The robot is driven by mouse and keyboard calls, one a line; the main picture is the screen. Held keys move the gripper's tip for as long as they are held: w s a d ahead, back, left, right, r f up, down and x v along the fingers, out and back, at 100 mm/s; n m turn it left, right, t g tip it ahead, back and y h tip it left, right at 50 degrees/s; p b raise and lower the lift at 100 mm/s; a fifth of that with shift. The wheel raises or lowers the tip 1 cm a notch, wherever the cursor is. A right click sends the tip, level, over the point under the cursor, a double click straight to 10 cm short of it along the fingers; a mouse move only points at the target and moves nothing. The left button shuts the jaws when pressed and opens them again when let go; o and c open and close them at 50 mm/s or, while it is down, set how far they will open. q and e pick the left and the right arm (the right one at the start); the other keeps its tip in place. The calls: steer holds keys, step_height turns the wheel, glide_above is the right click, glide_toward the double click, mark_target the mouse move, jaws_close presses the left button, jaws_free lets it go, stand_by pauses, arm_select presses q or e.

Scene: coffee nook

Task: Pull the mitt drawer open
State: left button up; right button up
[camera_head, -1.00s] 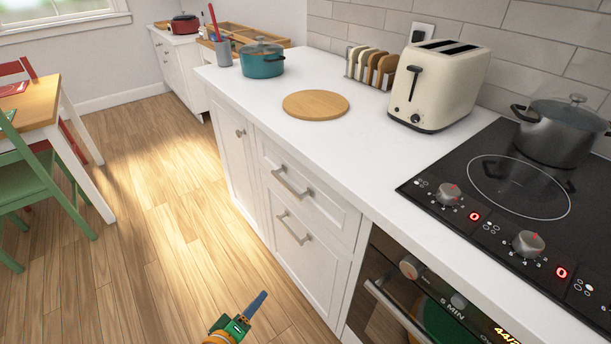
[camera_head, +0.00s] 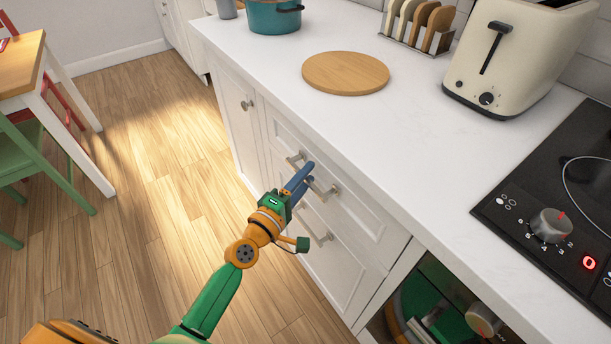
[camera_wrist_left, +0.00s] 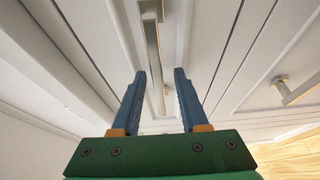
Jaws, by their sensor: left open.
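The upper drawer (camera_head: 367,221) is white and flush with the cabinet front, so it looks shut. Its metal bar handle (camera_head: 328,190) is partly hidden behind my left gripper (camera_head: 308,174). The gripper is open, with its blue fingers at this handle. In the left wrist view, the handle (camera_wrist_left: 152,45) runs lengthwise in line with the gap between the fingers (camera_wrist_left: 160,73). I cannot tell whether the fingers touch it. A lower drawer with a similar handle (camera_head: 318,234) sits below and also looks shut. Neither drawer shows a label. My right gripper is not in view.
The white counter (camera_head: 270,75) above holds a round wooden board (camera_head: 345,73), a toaster (camera_head: 520,55), a toast rack and a teal pot (camera_head: 274,16). A stove and an oven are at right. The wooden floor (camera_head: 165,210) before the cabinet is clear.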

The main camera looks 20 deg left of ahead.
arm_select(q)
steer(key=shift+c, duration=0.2)
jaws_close()
steer(key=shift+r, duration=0.1)
stand_by(1.1)
